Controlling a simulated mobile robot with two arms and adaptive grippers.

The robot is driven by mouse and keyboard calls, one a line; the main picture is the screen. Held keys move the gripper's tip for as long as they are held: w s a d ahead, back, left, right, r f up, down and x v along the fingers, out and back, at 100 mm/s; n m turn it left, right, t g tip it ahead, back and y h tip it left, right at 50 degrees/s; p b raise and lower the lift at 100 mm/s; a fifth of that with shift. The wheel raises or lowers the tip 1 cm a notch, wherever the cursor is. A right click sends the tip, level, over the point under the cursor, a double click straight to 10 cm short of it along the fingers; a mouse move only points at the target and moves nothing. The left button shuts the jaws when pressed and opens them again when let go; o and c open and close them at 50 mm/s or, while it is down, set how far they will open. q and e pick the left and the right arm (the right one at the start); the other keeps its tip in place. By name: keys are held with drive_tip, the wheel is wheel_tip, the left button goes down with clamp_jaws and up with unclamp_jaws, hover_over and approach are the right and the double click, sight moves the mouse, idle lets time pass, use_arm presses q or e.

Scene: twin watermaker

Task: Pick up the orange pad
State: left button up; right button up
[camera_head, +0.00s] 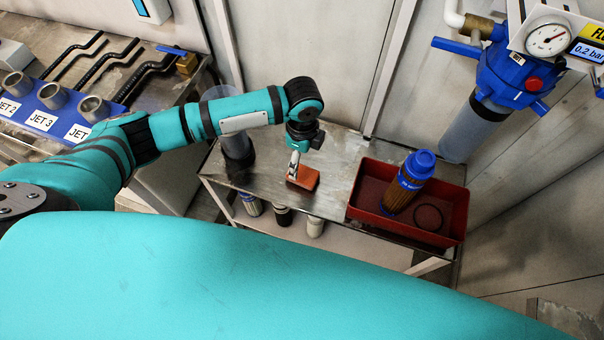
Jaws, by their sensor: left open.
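The orange pad (306,179) is a small block lying on the metal table (333,160), left of the red tray. My left arm reaches in from the left, and my left gripper (293,172) points down at the pad's left part. The gripper is open, with its fingertips at or just over the pad; I cannot tell whether they touch it. The gripper hides part of the pad's left end. My right gripper is not in view.
A red tray (365,219) on the table's right holds a blue-capped filter (410,180) and a dark ring (428,217). A clear cylinder (238,145) stands at the table's left end. A blue filter housing with a gauge (548,39) hangs at the upper right.

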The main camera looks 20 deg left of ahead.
sight(303, 173)
use_arm(q)
wheel_tip(303, 173, down, 4)
drive_tip(key=shift+w+r, duration=0.1)
drive_tip(key=shift+f, duration=0.55)
wheel_tip(303, 173, down, 4)
drive_tip(key=shift+r, duration=0.15)
drive_tip(key=shift+f, duration=0.45)
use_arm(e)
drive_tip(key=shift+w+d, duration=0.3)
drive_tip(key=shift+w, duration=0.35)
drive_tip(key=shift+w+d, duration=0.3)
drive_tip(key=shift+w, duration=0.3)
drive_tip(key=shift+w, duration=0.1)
